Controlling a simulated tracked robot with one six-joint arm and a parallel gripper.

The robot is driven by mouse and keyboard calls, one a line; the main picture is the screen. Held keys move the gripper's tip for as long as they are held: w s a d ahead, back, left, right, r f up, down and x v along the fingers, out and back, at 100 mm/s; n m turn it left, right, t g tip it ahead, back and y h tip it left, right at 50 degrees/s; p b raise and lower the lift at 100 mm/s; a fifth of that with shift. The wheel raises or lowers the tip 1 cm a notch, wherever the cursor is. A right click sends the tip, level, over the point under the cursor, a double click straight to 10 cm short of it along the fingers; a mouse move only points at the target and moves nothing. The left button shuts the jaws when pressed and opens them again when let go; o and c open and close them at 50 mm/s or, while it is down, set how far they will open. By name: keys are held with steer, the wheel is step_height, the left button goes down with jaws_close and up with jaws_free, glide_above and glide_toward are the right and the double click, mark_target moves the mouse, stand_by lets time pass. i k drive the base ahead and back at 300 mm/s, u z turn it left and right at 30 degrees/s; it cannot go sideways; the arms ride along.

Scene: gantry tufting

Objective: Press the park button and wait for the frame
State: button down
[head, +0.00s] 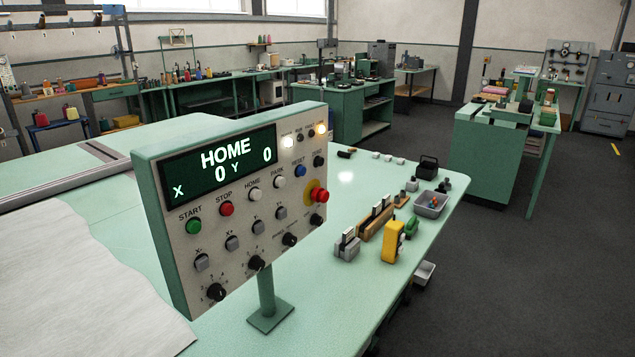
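The control panel (240,200) stands on a post at the front of the green table. Its display (220,163) reads HOME, X 0, Y 0. The park button (279,182) is a white button under the PARK label, between the white home button (254,194) and the blue reset button (299,169). A grey rail (55,187), perhaps part of the frame, lies across the table at left, partly hidden by the panel. My gripper is not in view.
A red emergency knob (319,195) sits right of the buttons. White cloth (70,285) covers the table's left front. Right of the panel are a yellow tool (393,241), a wooden block (375,222) and a grey tray (431,205). Dark floor (540,270) is open at right.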

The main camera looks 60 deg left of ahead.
mark_target(280, 181)
steer(key=z, duration=0.05)
steer(key=i, duration=0.8)
steer(key=u, duration=3.9)
